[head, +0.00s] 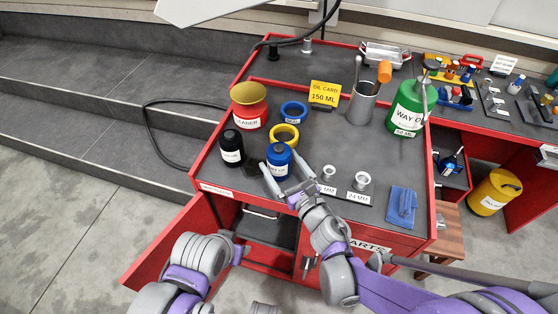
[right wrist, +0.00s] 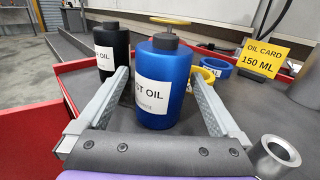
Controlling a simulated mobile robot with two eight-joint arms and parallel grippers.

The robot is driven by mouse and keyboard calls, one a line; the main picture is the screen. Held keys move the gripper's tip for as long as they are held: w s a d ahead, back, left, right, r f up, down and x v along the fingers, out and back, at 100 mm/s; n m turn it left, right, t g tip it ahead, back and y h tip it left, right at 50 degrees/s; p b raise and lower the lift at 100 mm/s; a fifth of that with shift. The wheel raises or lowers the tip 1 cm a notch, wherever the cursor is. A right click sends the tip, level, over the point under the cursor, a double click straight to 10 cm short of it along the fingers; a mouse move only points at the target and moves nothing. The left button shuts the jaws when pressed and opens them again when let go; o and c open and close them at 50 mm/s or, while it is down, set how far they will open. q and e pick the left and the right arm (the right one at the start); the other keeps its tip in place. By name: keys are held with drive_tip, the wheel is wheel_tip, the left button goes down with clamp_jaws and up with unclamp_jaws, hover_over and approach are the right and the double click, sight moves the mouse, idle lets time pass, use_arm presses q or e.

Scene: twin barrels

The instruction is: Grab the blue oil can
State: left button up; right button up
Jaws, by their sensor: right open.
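The blue oil can (head: 279,162) stands upright near the front edge of the red-framed cart top. It has a dark cap and a white label, and in the right wrist view (right wrist: 163,92) the label partly reads "ST OIL". My right gripper (head: 286,178) is open at the can. In the right wrist view its two fingers (right wrist: 160,82) reach along both sides of the can, which stands between them. Contact with the fingers cannot be made out. Part of my left arm shows at the lower left of the head view; its gripper cannot be made out.
A black bottle (head: 231,148) stands close left of the can. A yellow ring (head: 284,135) and blue ring (head: 293,112) lie behind it. Metal nuts (head: 362,181) sit to its right. A red container (head: 248,114) and green can (head: 405,112) stand farther back.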

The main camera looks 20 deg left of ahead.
drive_tip(key=x, duration=0.5)
drive_tip(key=shift+d, duration=0.1)
clamp_jaws()
idle(0.3)
